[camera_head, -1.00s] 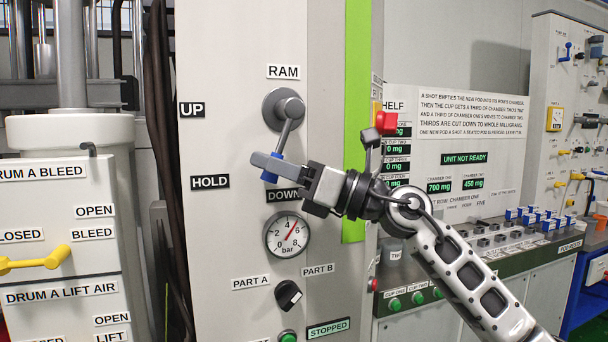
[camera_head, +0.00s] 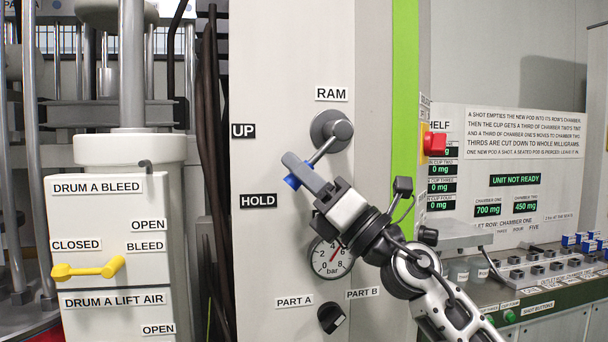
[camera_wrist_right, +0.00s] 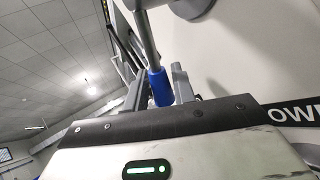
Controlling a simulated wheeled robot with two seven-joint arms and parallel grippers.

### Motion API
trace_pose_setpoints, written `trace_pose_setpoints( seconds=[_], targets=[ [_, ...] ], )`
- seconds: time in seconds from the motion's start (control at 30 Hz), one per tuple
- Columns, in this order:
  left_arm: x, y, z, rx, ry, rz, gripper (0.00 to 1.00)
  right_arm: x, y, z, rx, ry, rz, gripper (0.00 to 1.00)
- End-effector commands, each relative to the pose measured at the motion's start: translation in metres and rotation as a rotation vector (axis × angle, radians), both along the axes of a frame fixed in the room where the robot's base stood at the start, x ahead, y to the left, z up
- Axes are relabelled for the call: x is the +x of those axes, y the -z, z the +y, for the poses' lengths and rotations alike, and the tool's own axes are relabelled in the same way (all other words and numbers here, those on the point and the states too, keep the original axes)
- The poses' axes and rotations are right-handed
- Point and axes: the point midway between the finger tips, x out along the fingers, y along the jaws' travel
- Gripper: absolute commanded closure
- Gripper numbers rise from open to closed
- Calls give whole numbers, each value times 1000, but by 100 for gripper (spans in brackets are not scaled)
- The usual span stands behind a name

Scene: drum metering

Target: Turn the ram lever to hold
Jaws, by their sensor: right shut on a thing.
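The ram lever (camera_head: 322,151) is a grey arm on a round grey hub (camera_head: 331,130) under the RAM label (camera_head: 331,94). It slants down and left from the hub, and its blue grip (camera_head: 292,181) points between the UP label (camera_head: 243,131) and the HOLD label (camera_head: 258,201), nearer HOLD. My right gripper (camera_head: 296,174) is shut on the blue grip. In the right wrist view the blue grip (camera_wrist_right: 160,87) sits between the two fingers. The DOWN label is hidden behind my gripper in the head view. My left gripper is not in view.
A pressure gauge (camera_head: 331,258) and a black selector knob (camera_head: 331,318) are below the lever, close to my right arm. A red button (camera_head: 434,144) is to the right. A yellow handle (camera_head: 88,269) is on the white drum unit at left.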

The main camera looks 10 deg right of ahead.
Motion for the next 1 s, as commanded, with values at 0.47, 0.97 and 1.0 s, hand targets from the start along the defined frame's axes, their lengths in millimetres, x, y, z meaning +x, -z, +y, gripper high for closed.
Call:
trace_pose_setpoints(
  seconds=[0.47,0.97,1.0],
  targets=[
    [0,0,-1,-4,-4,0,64,0,0,0,-1,0,0,54],
    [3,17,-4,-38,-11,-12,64,-32,46,-43,-3,2,2,54],
    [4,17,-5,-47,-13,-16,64,-36,52,-50,-3,2,2,54]
  ],
)
